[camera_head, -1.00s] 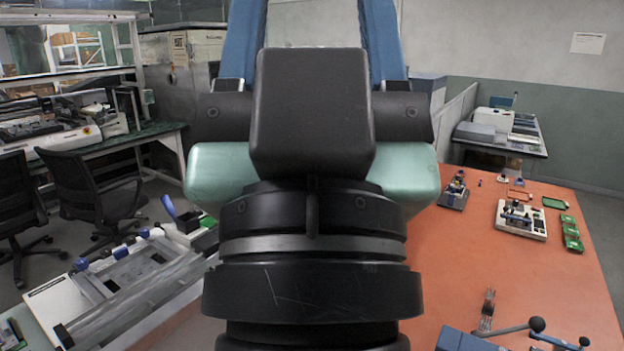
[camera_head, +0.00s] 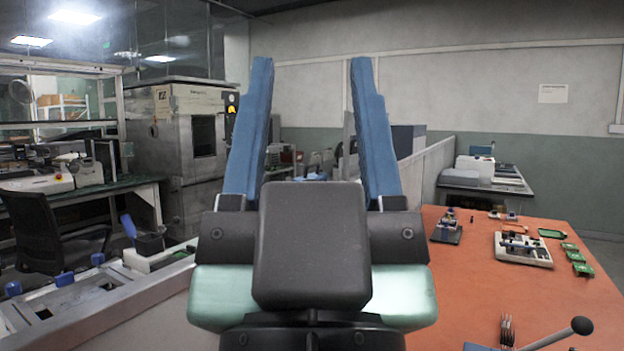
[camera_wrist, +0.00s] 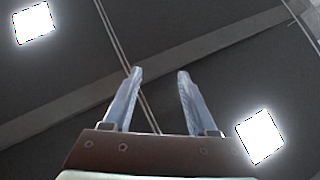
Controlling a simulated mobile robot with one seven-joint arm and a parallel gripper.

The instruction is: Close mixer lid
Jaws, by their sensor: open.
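No mixer or mixer lid can be made out in either view. My gripper (camera_head: 311,62) is raised in the middle of the head view, its two blue fingers pointing up and spread wide apart. It is open, with nothing between the fingers. In the wrist view my gripper (camera_wrist: 160,72) is also open and empty, with dark ceiling and bright lamps behind it. My wrist hides the middle of the room's lower part.
An orange table (camera_head: 480,290) stands at right, bearing a white device (camera_head: 523,250), green trays (camera_head: 575,256), a fork-like tool (camera_head: 507,330) and a lever with a black ball (camera_head: 581,325). At left are a grey bench (camera_head: 100,310), an office chair (camera_head: 50,235) and a large cabinet (camera_head: 185,130).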

